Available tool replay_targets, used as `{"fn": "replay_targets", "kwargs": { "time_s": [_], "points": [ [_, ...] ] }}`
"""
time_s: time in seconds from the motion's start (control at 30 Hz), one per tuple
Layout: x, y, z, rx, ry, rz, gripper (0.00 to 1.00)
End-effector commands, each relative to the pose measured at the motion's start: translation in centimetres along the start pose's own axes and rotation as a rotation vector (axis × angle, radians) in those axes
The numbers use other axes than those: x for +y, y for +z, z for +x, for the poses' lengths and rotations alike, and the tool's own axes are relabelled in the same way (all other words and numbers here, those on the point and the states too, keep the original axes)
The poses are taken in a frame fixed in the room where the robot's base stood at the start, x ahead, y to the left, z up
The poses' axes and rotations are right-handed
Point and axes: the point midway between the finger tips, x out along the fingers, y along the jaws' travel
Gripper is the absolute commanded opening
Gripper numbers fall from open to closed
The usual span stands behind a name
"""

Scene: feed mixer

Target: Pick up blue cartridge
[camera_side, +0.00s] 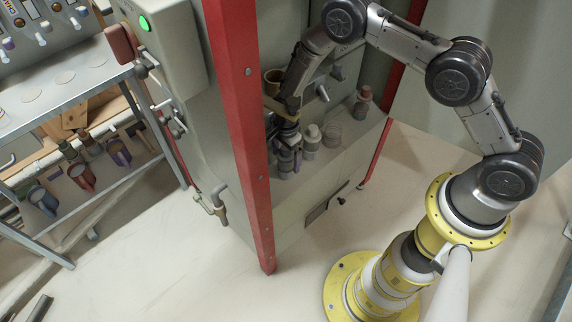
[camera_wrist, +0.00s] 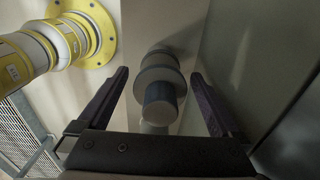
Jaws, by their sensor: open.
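In the wrist view, a round stepped cartridge (camera_wrist: 159,92) with a grey flange and a dull blue end lies between my two fingers, with a gap on each side. In the side view, my gripper (camera_side: 288,140) points down at a grey-blue cartridge (camera_side: 287,162) on the ledge, at the left of the row. My gripper's dark fingers (camera_wrist: 158,75) are open in the wrist view, and nothing is held. The fingers hide the upper part of the cartridge in the side view.
Grey bottle-like pieces (camera_side: 311,140) and a clear round piece (camera_side: 332,132) stand just right of my gripper. A red post (camera_side: 240,130) stands close on the left.

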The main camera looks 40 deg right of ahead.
Motion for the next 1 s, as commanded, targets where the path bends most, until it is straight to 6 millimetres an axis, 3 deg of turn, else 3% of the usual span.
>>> {"fn": "replay_targets", "kwargs": {
  "time_s": [0.17,0.73,1.0],
  "points": [
    [-0.03,0.00,0.00,0.000,-0.001,0.000,1.00],
    [-0.02,0.00,-0.04,0.000,0.000,0.000,0.00],
    [-0.10,0.01,-0.12,0.000,-0.002,0.000,0.00]
  ]
}}
